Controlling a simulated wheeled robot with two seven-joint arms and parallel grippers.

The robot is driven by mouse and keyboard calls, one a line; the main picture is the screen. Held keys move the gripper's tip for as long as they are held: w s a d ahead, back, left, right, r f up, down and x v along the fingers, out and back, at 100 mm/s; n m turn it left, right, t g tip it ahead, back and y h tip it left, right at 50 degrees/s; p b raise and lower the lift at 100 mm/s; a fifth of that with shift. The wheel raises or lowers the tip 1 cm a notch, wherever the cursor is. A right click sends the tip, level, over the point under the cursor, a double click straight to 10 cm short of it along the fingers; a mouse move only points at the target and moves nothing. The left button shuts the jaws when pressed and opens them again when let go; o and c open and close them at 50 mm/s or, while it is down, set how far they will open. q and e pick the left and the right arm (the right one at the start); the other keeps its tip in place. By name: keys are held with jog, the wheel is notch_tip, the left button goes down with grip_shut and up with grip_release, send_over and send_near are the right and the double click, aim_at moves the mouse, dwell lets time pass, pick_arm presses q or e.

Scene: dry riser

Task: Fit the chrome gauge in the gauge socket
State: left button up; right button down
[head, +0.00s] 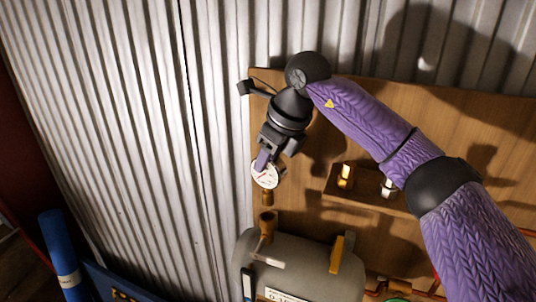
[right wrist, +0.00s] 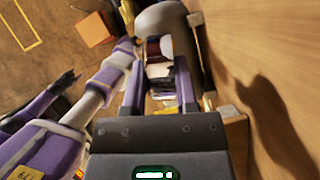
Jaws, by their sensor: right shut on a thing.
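The gauge (head: 265,174) has a round white dial with red marks and a brass-coloured stem pointing down. The colour of its rim is hard to tell. My right gripper (head: 264,159) is shut on the gauge from above. In the right wrist view its fingers (right wrist: 160,85) reach forward, with the gauge between them seen poorly. The likely gauge socket, a brown upright fitting (head: 267,222), stands on top of the grey tank (head: 315,262). The stem is above this fitting, with a small gap between them. My left gripper does not show in the head view.
A wooden board (head: 450,130) stands behind, with a small shelf (head: 365,198) holding a brass fitting (head: 346,175) and a chrome fitting (head: 388,187). A blue cylinder (head: 62,255) stands at the lower left, before corrugated metal (head: 110,120).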

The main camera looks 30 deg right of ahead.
aim_at(268, 180)
jog(key=shift+w+d+f+b, duration=0.1)
jog(key=shift+f+b, duration=0.3)
jog(key=shift+f, duration=0.4)
jog(key=shift+f+b, duration=1.25)
jog(key=shift+f, duration=0.45)
jog(key=shift+c, duration=1.5)
grip_release()
jog(key=b+v, duration=0.1)
jog(key=v, duration=0.9)
